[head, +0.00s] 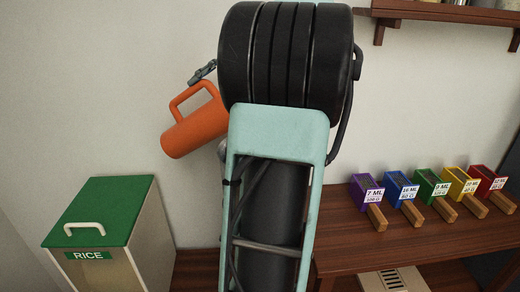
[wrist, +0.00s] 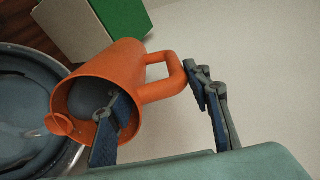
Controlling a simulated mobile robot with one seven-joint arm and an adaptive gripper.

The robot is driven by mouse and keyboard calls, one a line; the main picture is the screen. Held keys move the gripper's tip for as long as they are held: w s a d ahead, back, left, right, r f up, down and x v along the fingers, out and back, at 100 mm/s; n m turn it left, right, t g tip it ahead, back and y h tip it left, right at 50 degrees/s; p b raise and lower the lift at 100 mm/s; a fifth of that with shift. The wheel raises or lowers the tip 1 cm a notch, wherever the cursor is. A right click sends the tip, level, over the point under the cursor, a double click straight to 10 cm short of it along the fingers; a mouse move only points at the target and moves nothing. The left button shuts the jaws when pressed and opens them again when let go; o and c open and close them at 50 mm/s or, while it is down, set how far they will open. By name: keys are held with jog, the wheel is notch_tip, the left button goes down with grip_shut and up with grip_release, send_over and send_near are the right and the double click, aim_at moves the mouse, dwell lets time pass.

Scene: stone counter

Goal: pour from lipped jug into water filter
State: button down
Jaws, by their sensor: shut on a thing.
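An orange jug (head: 195,125) hangs tilted in the air left of my arm, its handle toward the upper left. In the wrist view my gripper (wrist: 150,95) is shut on the jug (wrist: 138,62). One finger is inside the mouth and the other is outside by the handle. The small pouring lip (wrist: 60,124) points left, over or close to a round dark vessel with a clear rim (wrist: 30,62). This vessel may be the water filter; I cannot tell for sure. No water filter shows in the head view, where my arm hides the middle.
A rice bin (head: 125,262) with a green lid stands at the left. Several coloured, labelled scoops with wooden handles, one of them purple (head: 365,190), lie on the brown wooden surface (head: 400,248) at the right. A wall shelf (head: 440,12) is at the upper right.

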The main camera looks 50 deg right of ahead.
jog(key=shift+w+a+r, duration=0.1)
dwell(0.3)
jog(key=shift+s+d+f+t+y+b, duration=0.15)
jog(key=shift+s+d+t+y+b, duration=0.2)
jog(key=shift+s+t+b, duration=0.45)
jog(key=shift+s+d+f+t+y+b, duration=0.1)
jog(key=shift+s+d+t+y+b, duration=0.3)
jog(key=shift+b, duration=0.65)
dwell(5.8)
